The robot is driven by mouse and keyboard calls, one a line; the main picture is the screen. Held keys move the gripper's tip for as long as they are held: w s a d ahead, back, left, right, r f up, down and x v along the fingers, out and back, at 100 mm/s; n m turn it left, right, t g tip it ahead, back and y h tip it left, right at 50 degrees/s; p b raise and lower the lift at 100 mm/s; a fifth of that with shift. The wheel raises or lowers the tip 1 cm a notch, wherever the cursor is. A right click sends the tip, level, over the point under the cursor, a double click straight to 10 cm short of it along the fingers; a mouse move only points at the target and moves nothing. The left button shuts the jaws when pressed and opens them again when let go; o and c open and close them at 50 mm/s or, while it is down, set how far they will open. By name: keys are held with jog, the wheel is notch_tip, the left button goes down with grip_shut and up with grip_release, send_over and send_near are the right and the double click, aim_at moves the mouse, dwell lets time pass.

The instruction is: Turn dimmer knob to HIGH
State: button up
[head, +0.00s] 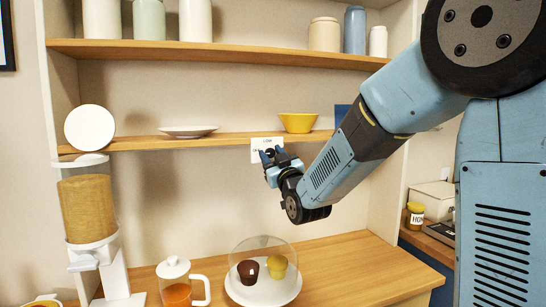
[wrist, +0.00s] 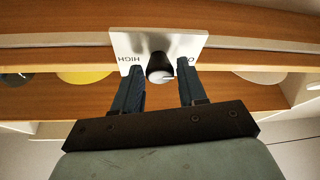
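In the head view my gripper (head: 274,155) covers the knob and part of the plate.
A yellow bowl (head: 298,123) and white plate (head: 190,132) are on the middle shelf (head: 225,138). Below stand a grain dispenser (head: 87,208), a glass teapot (head: 178,290) and a domed cake stand (head: 262,290). The counter's right side is clear.

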jog(key=c, duration=0.7)
